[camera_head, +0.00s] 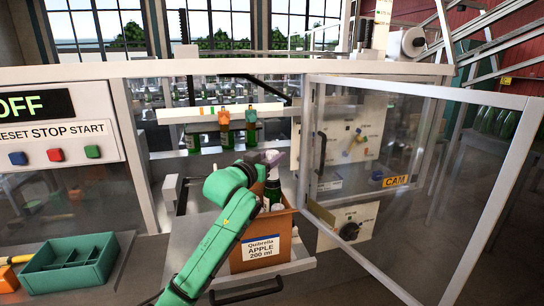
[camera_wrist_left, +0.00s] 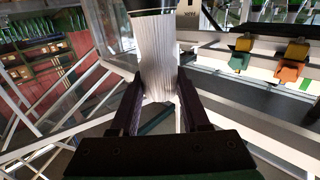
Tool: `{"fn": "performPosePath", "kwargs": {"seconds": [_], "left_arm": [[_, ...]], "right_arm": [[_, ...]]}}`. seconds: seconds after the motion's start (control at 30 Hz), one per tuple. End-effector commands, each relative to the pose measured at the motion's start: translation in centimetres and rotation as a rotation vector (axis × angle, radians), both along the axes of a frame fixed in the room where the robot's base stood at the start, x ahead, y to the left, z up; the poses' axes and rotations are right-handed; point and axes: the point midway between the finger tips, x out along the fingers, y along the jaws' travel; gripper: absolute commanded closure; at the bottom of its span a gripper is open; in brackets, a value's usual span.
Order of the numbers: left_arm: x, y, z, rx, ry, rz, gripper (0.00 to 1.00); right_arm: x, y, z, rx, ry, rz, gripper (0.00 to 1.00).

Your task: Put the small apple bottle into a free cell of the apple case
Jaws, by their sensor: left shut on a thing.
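The apple case (camera_head: 284,235) is an open brown cardboard box labelled "Quibrella APPLE 200 ml", on a pale shelf below the machine opening. My left gripper (camera_head: 272,160) is above the case, its fingers shut on the pale foil-covered neck of a dark bottle (camera_head: 272,191). In the left wrist view the gripper (camera_wrist_left: 157,100) clasps the white neck, and the dark body of the bottle (camera_wrist_left: 150,12) shows at the top edge. The bottle looks upright at the case opening; I cannot tell whether it is inside a cell. My arm hides part of the case. My right gripper is out of view.
A clear framed door (camera_head: 420,180) stands open to the right of the case. A green divided tray (camera_head: 70,265) lies at the lower left, below the button panel (camera_head: 60,140).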

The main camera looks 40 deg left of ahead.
Motion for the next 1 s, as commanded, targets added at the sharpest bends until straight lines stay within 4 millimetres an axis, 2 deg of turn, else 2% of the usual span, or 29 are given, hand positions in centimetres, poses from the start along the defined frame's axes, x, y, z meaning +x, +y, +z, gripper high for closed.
{"fn": "performPosePath", "kwargs": {"seconds": [1.0], "left_arm": [[0.0,0.0,-2.4,0.002,-0.004,0.000,1.00]], "right_arm": [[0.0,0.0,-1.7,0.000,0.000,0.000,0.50]]}}
